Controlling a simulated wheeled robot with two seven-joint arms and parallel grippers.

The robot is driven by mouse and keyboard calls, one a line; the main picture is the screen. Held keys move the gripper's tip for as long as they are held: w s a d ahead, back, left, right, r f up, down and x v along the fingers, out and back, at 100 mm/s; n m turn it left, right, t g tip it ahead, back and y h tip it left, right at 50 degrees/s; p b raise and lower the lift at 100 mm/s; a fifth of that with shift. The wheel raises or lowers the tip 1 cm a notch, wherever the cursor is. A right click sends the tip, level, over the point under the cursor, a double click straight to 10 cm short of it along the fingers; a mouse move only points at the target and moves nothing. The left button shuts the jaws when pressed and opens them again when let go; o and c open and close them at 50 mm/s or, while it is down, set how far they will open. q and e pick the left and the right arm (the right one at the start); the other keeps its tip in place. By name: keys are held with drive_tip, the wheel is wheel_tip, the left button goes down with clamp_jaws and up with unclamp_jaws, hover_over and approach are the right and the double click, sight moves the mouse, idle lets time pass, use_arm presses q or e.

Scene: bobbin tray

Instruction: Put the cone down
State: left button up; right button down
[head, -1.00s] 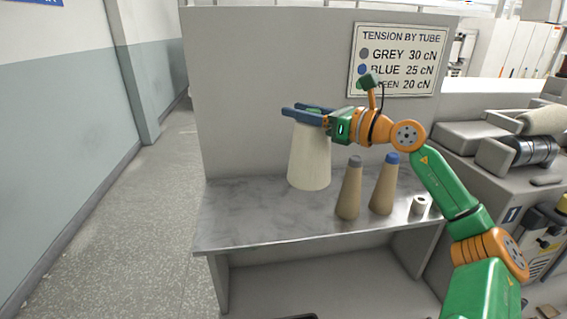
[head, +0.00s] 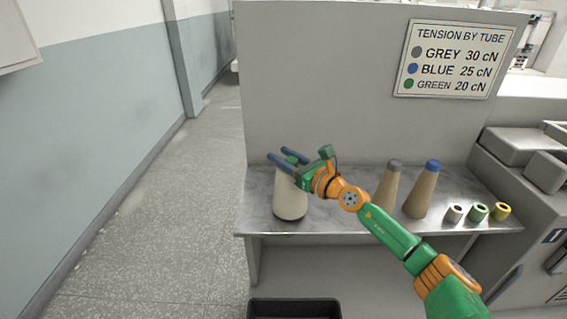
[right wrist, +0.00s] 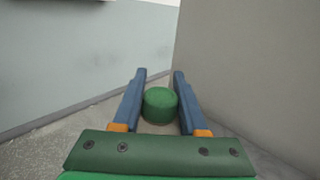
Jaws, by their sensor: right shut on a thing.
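The cream yarn cone (head: 290,202) with a green tube top is at the left end of the grey table (head: 335,218). It stands about upright, its base low at the tabletop; I cannot tell whether the base touches. My right gripper (head: 280,156) is shut on the green tube top, which shows between the blue fingers in the right wrist view (right wrist: 160,104). The cone's body is hidden below the gripper there. My left gripper is not in view.
A grey-tipped tube (head: 390,183) and a blue-tipped tube (head: 422,190) stand right of my arm. Small white, green and yellow rings (head: 478,212) sit further right. A panel with a tension sign (head: 455,60) rises behind. A black bin (head: 293,308) is below in front.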

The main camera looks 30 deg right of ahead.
sight(297, 165)
drive_tip(key=shift+c, duration=2.2)
unclamp_jaws()
drive_tip(key=s, duration=0.2)
drive_tip(key=s+d, duration=0.1)
drive_tip(key=s, duration=0.2)
drive_tip(key=shift+s+d+f, duration=0.15)
drive_tip(key=shift+s, duration=0.15)
drive_tip(key=shift+s+d+f+b, duration=0.1)
drive_tip(key=shift+s+d+b, duration=0.1)
drive_tip(key=shift+s+b, duration=0.65)
drive_tip(key=shift+s, duration=0.9)
drive_tip(key=s, duration=0.2)
drive_tip(key=shift+s+d+r, duration=0.25)
drive_tip(key=shift+s+d, duration=0.15)
